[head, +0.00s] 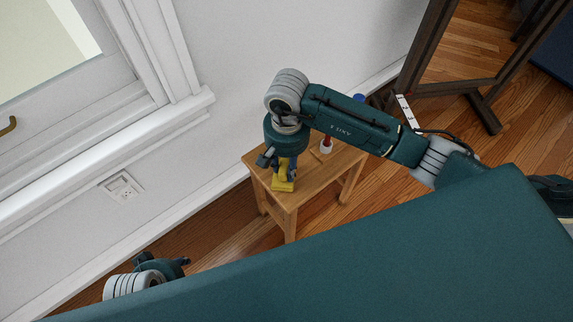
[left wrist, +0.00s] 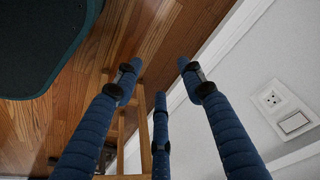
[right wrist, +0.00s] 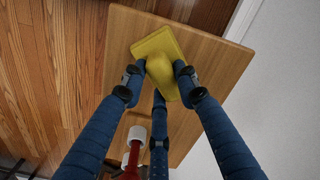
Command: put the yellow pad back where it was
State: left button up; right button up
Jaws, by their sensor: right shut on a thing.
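The yellow pad (head: 283,184) is at the near-left corner of a small wooden stool (head: 256,163). It has a flat rectangular base and a raised grip on top. My right gripper (head: 287,168) points down over the stool top and is shut on the pad. In the right wrist view the fingers (right wrist: 160,76) close around the raised grip of the pad (right wrist: 155,42). I cannot tell whether the base touches the wood or hangs just above it. My left gripper (left wrist: 160,68) is open and empty, low near the wall, left of the stool.
A red and white item (head: 326,145) stands on the stool behind my right gripper; it also shows in the right wrist view (right wrist: 136,133). A blue object (head: 359,98) is partly hidden behind my arm. A wall outlet (head: 122,187) and a dark-framed mirror (head: 411,65) are nearby.

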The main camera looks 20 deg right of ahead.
aim_at(287, 166)
pick_arm(q)
jog(key=shift+r, duration=0.1)
pick_arm(e)
jog(key=o, duration=1)
jog(key=shift+r, duration=0.25)
pick_arm(q)
notch_tip(287, 166, down, 6)
jog(key=shift+s+r+p, duration=0.1)
jog(key=shift+s+p, duration=0.05)
jog(key=shift+p, duration=0.65)
pick_arm(e)
notch_tip(287, 166, up, 12)
jog(key=shift+f, duration=0.25)
pick_arm(q)
jog(key=shift+d, duration=0.1)
